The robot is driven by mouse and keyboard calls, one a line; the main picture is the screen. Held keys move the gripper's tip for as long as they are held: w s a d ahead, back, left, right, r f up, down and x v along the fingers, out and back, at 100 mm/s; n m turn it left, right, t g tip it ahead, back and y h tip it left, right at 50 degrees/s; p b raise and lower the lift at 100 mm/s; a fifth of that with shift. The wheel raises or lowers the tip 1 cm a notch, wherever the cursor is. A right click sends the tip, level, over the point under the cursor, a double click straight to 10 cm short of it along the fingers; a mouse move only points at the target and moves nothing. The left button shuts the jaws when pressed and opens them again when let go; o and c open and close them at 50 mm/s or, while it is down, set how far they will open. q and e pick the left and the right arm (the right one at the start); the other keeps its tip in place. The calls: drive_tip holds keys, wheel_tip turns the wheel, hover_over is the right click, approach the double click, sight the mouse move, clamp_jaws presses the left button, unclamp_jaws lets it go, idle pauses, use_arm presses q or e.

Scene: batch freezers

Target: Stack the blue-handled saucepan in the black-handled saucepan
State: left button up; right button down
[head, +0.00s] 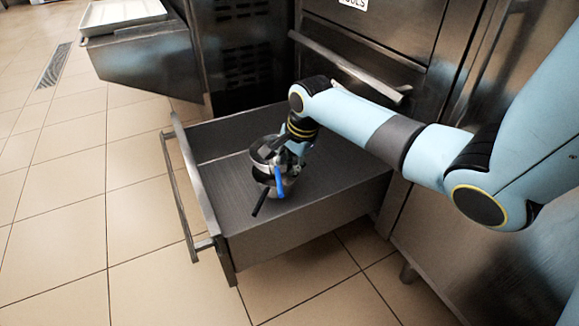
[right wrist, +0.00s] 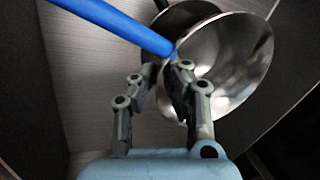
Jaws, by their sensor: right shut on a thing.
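The blue-handled saucepan (head: 279,182) is in the open drawer area, held by my right gripper (head: 282,148). In the right wrist view its steel bowl (right wrist: 238,65) is tilted, with the wall between my fingertips (right wrist: 166,78) and the blue handle running to the upper left. The black-handled saucepan (head: 260,203) is in the drawer directly below it, its black handle pointing to the front. In the head view the two pans overlap closely. I cannot tell how far one sits inside the other. My left gripper is not in view.
The steel drawer (head: 222,185) is pulled out, with raised walls and a bar handle (head: 180,195) at its left front. Its floor right of the pans is bare. A white tray (head: 122,14) rests on a steel unit at the upper left. Tiled floor lies in front.

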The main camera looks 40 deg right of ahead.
idle(0.3)
drive_tip(key=shift+f, duration=0.55)
drive_tip(key=c, duration=1.4)
unclamp_jaws()
drive_tip(key=shift+c, duration=0.2)
